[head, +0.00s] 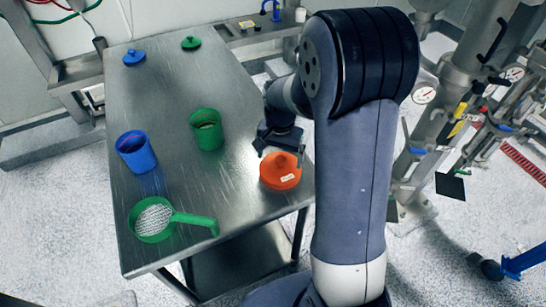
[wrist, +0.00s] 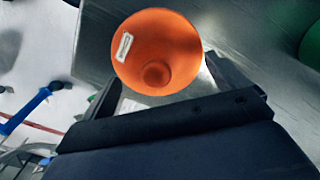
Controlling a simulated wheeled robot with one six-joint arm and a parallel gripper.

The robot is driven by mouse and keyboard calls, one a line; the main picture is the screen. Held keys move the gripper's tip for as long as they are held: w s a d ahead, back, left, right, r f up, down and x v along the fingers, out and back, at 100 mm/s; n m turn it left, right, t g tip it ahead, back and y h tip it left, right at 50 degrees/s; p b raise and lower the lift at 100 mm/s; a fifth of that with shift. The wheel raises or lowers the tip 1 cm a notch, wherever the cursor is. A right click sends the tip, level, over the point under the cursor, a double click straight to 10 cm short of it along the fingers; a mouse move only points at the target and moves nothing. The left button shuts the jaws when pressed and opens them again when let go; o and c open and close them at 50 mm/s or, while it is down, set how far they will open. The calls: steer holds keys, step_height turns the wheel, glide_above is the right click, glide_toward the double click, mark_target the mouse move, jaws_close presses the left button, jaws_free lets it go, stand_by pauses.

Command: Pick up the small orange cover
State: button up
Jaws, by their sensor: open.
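The orange cover (head: 280,175) is round with a small knob on top and a white label on its side. It rests on the metal table near the right edge. The wrist view shows the cover (wrist: 150,40) with its knob and label, just beyond and partly between my fingers. My gripper (head: 279,152) is open and empty, beside the cover at its far side in the head view. In the wrist view one finger of my gripper (wrist: 170,82) is on each side of the cover's near edge. I cannot tell whether they touch it.
On the metal table (head: 165,90) stand a blue cup (head: 137,152), a green cup (head: 207,135) and a green sieve (head: 155,222) with a handle. A blue lid (head: 134,57) and a green lid (head: 191,43) lie at the far end. Steel pipework stands at the right.

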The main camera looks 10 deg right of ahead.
steer(key=shift+f, duration=0.65)
steer(key=c, duration=0.9)
steer(key=shift+a, duration=0.1)
